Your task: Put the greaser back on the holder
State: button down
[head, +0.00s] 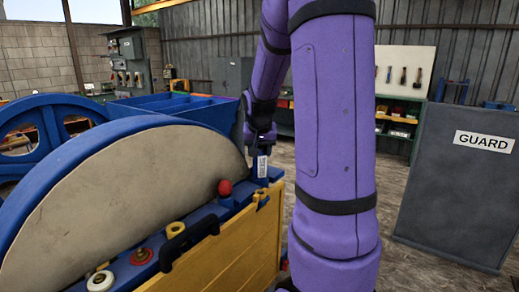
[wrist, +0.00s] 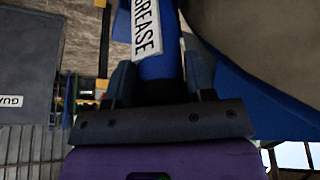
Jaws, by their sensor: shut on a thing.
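The greaser, a blue cylinder with a white label reading GREASE, runs up the middle of the wrist view (wrist: 152,66). My gripper (wrist: 161,80) is shut on it, with one dark finger on each side. In the head view my gripper (head: 262,147) points down at the far end of the blue and yellow machine, and the greaser (head: 262,166) hangs upright below it, label showing. Its lower end is at a blue block (head: 274,174) on the machine's corner, perhaps the holder. I cannot tell whether the greaser is inside, touching or just above it.
A large flywheel guard (head: 120,205) rises to the left. A grey GUARD panel (head: 455,185) stands at right. Open floor lies between.

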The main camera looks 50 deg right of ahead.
jog(key=shift+c, duration=2)
grip_release()
jog(key=shift+r, duration=0.1)
jog(key=v, duration=1)
jog(key=shift+r, duration=0.3)
jog(key=shift+a, duration=0.25)
jog(key=s+a+n+t+y, duration=0.1)
jog(key=s+a+n, duration=0.3)
jog(key=a, duration=0.9)
jog(key=s+a+n+t+y, duration=0.1)
jog(key=s+a+n, duration=0.4)
jog(key=s+a, duration=0.6)
jog(key=a+y, duration=0.1)
jog(key=a, duration=0.2)
jog(key=shift+s+n, duration=0.25)
jog(key=shift+n, duration=0.05)
